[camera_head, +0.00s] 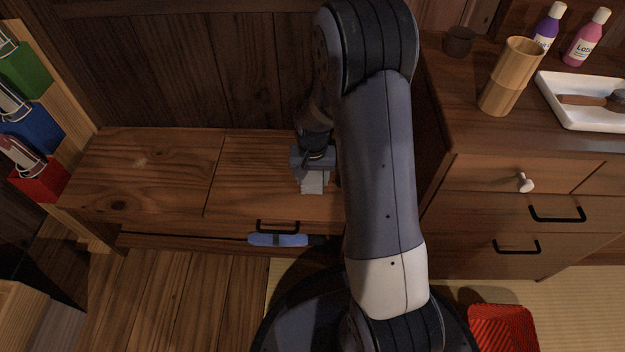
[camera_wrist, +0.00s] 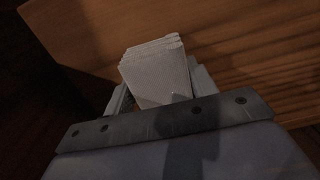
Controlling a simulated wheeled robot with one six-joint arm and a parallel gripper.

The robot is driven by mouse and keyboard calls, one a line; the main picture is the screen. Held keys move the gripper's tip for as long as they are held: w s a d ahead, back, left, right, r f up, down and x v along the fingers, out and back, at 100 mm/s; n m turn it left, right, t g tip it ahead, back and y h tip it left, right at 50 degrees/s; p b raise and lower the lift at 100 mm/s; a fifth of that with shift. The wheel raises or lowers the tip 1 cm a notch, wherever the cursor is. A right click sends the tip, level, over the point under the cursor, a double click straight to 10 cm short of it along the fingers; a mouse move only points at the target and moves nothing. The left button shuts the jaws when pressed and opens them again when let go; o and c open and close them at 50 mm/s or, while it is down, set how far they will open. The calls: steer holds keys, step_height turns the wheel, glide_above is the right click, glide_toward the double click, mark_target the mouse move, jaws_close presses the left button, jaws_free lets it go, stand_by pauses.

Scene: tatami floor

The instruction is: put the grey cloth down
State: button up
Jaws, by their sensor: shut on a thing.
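The grey cloth (camera_head: 313,183) is a small folded stack of pale layers. It hangs below my gripper (camera_head: 313,168) in the head view, over the low wooden bench (camera_head: 165,170). In the wrist view the cloth (camera_wrist: 158,72) sticks out from between the fingers of my gripper (camera_wrist: 160,98), which is shut on it. Wood grain shows beyond the cloth there. I cannot tell whether the cloth touches the bench top. My arm hides the right part of the bench in the head view.
A blue object (camera_head: 278,240) is by the bench's black drawer handle. A dresser (camera_head: 480,130) at the right bears a wooden cup (camera_head: 511,78), a white tray (camera_head: 590,122), a dark cup (camera_head: 459,41) and bottles (camera_head: 586,38). A red basket (camera_head: 503,327) is on the floor. The bench's left top is clear.

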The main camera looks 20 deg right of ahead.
mark_target(312, 173)
steer(key=shift+f, duration=0.2)
steer(key=o, duration=1)
steer(key=shift+o, duration=0.2)
step_height(312, 173, up, 12)
steer(key=p, duration=0.5)
steer(key=shift+r, duration=0.2)
steer(key=shift+f, duration=0.15)
